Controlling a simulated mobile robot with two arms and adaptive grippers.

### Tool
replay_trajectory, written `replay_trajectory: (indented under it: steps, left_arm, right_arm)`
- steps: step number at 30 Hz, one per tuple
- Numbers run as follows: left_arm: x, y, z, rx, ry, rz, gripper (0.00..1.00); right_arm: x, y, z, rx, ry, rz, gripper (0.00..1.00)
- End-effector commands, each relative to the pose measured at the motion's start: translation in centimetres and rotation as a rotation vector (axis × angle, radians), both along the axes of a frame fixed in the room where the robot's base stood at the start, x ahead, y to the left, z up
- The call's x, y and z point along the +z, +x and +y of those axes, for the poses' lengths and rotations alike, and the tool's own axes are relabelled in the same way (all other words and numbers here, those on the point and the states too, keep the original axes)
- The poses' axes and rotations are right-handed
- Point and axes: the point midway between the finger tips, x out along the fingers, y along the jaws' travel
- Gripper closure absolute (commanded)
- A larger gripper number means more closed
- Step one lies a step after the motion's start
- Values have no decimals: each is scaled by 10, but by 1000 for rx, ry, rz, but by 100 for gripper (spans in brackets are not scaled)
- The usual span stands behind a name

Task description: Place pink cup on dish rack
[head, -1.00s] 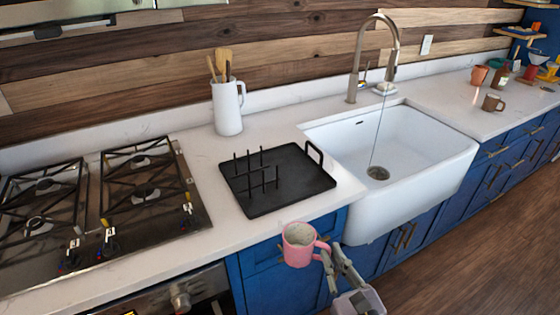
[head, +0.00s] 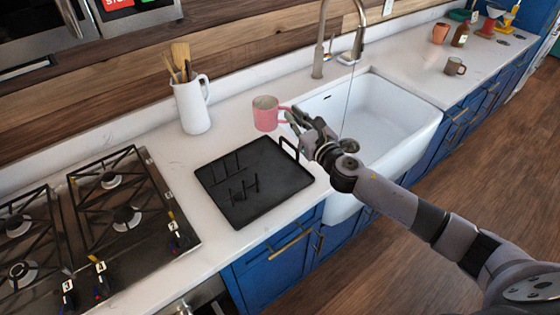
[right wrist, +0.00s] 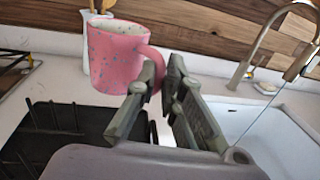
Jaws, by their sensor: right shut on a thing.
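The pink cup (head: 265,114) is upright, its handle pointing right. My right gripper (head: 292,117) is shut on the cup's handle. In the right wrist view the fingers (right wrist: 158,84) close around the handle of the speckled pink cup (right wrist: 112,58). The black dish rack (head: 286,184) lies on the counter between stove and sink, with several upright prongs and a raised handle at its far right. The cup appears beyond the rack's far edge in the head view; its height above the counter is hard to tell. My left gripper is out of view.
A white pitcher (head: 193,107) with utensils stands behind the rack to the left. The white sink (head: 400,126) and faucet (head: 320,45) are on the right. The gas stove (head: 110,205) is at left.

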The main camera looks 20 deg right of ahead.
Motion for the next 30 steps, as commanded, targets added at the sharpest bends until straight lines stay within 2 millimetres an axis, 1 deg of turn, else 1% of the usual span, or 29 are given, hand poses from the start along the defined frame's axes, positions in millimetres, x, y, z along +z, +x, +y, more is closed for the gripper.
replay_trajectory:
  steps: [1, 6, 9, 12, 15, 20, 24, 27, 30]
  left_arm:
    - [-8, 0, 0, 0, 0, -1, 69]
    - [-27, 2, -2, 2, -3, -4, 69]
    - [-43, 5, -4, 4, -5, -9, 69]
    - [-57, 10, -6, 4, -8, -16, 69]
    - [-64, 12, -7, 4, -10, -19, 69]
    - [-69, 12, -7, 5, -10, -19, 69]
    - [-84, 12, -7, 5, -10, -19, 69]
    - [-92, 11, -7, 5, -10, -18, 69]
    - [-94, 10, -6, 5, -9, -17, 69]
  right_arm:
    - [-21, -1, 1, -2, 6, 5, 100]
    - [-70, -1, 1, -3, 7, 5, 100]
    - [-98, -1, 1, -3, 7, 3, 100]
    - [-120, -1, 1, -3, 6, 1, 100]
    - [-132, 0, 1, -1, 5, 0, 100]
    - [-141, 0, 1, 0, 1, -1, 100]
    - [-162, -1, 1, -1, 5, 0, 100]
    - [-173, 0, 1, -1, 4, 0, 100]
    - [-176, 0, 1, 0, 2, -2, 100]
